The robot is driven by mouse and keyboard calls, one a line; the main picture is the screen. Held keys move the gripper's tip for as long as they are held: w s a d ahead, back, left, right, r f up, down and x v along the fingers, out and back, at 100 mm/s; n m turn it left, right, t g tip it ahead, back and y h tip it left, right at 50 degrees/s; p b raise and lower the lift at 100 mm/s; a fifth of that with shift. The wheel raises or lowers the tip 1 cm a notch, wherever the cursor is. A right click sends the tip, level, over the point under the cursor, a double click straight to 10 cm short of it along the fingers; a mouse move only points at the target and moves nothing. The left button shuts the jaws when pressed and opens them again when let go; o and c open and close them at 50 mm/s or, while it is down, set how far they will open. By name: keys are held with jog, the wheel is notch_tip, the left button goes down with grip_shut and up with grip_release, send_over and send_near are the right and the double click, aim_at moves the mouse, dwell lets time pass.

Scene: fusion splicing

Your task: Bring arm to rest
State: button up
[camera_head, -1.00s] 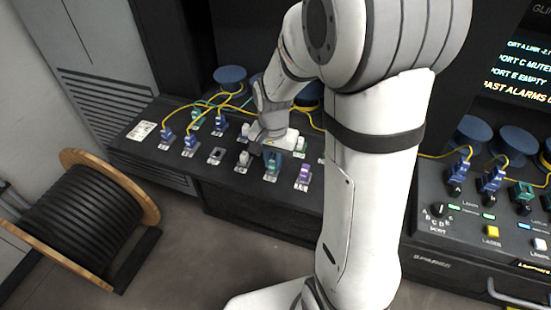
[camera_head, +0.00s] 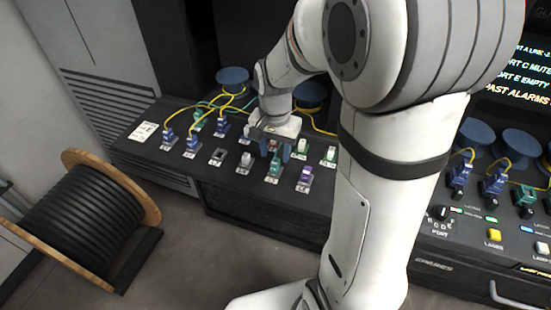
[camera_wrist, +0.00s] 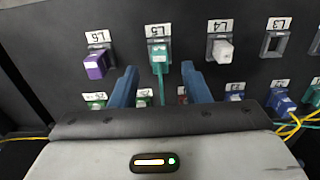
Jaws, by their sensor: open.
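My gripper (camera_head: 275,149) is above the dark connector panel (camera_head: 232,178), over its near rows. In the wrist view its two blue fingers (camera_wrist: 156,88) are apart, with panel surface and a teal cable stub between them. A teal connector (camera_wrist: 158,52) labelled L5 sits in its port just beyond the fingertips; it also shows in the head view (camera_head: 274,168). I cannot tell whether the fingers touch anything. No object shows held in the gripper.
A purple connector (camera_wrist: 94,65) and a white connector (camera_wrist: 222,51) sit either side of the teal one. Yellow cables (camera_head: 205,103) and blue spools (camera_head: 232,76) lie behind. A large cable drum (camera_head: 85,215) stands on the floor at left. A splice console (camera_head: 485,225) stands at right.

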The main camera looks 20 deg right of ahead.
jog(key=shift+r, duration=1.7)
jog(key=s+r+n+t, duration=0.2)
jog(key=s+r+n, duration=0.2)
jog(key=s, duration=1)
jog(key=n, duration=0.3)
jog(key=shift+d+r+t, duration=0.15)
jog(key=shift+d+t, duration=0.15)
jog(key=shift+t, duration=0.1)
